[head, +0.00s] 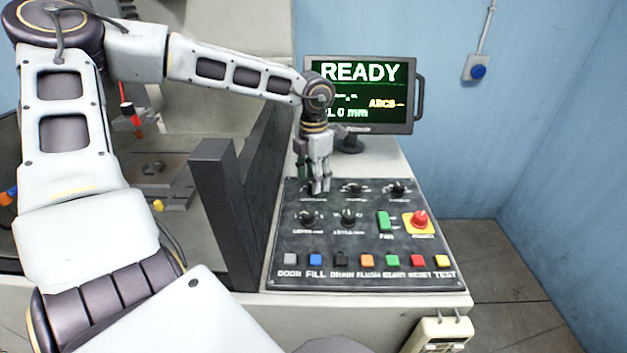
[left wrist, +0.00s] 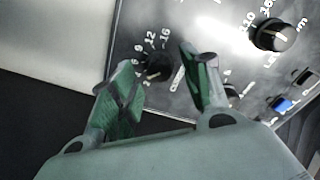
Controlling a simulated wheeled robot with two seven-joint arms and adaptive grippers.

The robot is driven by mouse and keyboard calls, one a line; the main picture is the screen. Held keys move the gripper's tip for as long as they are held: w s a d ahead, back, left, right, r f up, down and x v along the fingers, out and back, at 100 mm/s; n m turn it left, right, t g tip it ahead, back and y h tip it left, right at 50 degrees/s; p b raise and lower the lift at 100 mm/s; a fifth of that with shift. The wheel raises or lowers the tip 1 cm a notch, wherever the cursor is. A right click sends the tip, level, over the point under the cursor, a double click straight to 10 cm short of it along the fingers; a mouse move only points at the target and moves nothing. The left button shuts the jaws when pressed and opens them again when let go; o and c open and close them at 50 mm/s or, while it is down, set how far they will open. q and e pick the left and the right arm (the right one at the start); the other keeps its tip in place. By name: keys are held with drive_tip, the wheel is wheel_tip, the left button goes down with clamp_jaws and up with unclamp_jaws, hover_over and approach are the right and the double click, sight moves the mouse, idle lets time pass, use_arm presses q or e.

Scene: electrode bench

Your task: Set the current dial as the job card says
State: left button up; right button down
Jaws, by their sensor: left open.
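My left gripper (head: 318,188) reaches down over the upper left dial of the black control panel (head: 300,255). It is open, and its fingers hide most of that dial in the head view. In the left wrist view the two green-padded fingers (left wrist: 158,70) stand apart on either side of a black dial (left wrist: 157,66) with a scale reading 6, 9, 12, 16. I cannot tell whether they touch it. The dial's label is mostly hidden. No readable job card shows. My right gripper is not in view.
Other dials (head: 397,189) sit on the panel, with a green switch (head: 383,221), a red stop button (head: 420,219) and a row of coloured buttons below. A screen (head: 360,95) behind reads READY. A dark upright wall (head: 225,210) stands left of the panel.

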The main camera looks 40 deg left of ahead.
use_arm(q)
wheel_tip(320, 180, up, 11)
drive_tip(key=shift+f, duration=0.15)
idle(0.4)
idle(0.5)
